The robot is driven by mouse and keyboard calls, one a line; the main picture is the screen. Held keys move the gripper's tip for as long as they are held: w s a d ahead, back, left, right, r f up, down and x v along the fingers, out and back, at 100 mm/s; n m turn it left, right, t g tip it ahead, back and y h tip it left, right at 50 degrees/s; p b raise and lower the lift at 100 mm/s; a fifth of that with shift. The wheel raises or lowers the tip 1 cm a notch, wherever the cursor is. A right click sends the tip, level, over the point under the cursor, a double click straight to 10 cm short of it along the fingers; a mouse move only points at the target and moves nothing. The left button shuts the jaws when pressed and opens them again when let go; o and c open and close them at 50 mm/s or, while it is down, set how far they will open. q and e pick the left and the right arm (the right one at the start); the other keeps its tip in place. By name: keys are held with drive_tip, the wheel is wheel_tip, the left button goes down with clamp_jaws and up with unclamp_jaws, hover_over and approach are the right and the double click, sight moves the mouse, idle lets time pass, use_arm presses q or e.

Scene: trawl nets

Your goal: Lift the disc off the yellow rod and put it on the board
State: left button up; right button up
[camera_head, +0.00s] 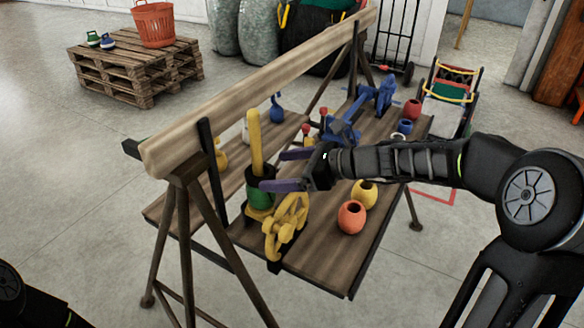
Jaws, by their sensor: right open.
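The yellow rod (254,140) stands upright on the near end of the wooden board (325,262). A dark round piece (256,172) sits around the rod's lower part, above a green round piece (260,196); I cannot tell which is the disc or whether they are one part. My right gripper (272,170) is open, its two purple-grey fingers pointing left at the rod's lower part. One finger is beside the rod and the other overlaps the round pieces in view; contact is unclear. My left gripper is not in view.
A yellow spoked wheel (288,226) stands just in front of the rod. An orange pot (352,217) and a yellow pot (364,194) stand to its right. A blue tool (350,127) is farther back. A thick wooden beam (255,95) runs above the board. The board's near right part is bare.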

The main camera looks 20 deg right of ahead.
sight(265, 171)
drive_tip(key=shift+x, duration=2.3)
drive_tip(key=c, duration=1.6)
drive_tip(key=shift+o, duration=0.2)
drive_tip(key=shift+r, duration=0.15)
